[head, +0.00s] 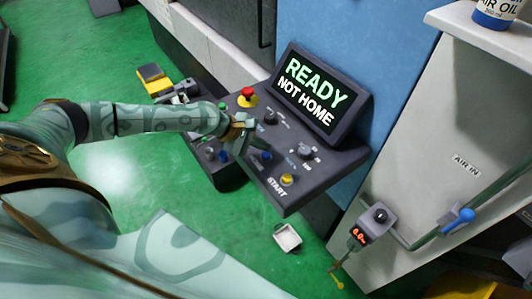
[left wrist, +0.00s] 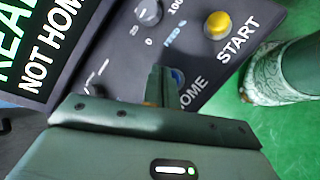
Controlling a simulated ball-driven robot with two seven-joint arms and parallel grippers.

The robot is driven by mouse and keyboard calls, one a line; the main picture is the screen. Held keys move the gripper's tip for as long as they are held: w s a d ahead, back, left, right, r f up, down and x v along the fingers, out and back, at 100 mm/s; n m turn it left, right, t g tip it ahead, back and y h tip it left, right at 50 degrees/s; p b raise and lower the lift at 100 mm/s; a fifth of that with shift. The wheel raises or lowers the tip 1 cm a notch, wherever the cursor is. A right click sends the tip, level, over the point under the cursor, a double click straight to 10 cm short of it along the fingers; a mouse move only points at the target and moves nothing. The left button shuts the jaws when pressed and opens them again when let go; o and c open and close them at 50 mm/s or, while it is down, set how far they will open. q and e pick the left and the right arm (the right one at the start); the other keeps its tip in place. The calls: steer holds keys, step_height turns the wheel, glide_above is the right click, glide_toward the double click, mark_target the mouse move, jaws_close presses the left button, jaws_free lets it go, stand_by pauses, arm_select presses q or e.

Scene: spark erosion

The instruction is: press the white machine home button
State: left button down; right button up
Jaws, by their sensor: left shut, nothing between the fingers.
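The dark control panel (head: 272,190) carries a blue button (head: 265,155). In the left wrist view the blue button (left wrist: 177,77) sits beside a label whose visible letters read "OME", partly hidden by my finger. My left gripper (head: 241,130) is shut and empty over the panel, up and left of the blue button in the head view. In the left wrist view its fingertips (left wrist: 160,84) overlap the button's left edge; I cannot tell whether they touch it. The screen (head: 316,92) reads "READY NOT HOME". My right gripper is not in view.
A yellow START button (head: 287,179) and a grey feed knob (head: 306,152) are near the blue button. A red emergency stop (head: 247,95) is at the panel's far end. A blue-handled valve (head: 457,220) is at right. Green floor is open at left.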

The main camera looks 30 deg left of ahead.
mark_target(262, 154)
arm_select(q)
steer(key=shift+f, duration=0.4)
steer(key=shift+f, duration=0.4)
stand_by(0.9)
steer(key=shift+r, duration=0.1)
steer(key=shift+r+p, duration=0.75)
steer(key=shift+p, duration=0.15)
step_height(262, 154, up, 5)
steer(key=p, duration=0.5)
steer(key=shift+p, duration=0.4)
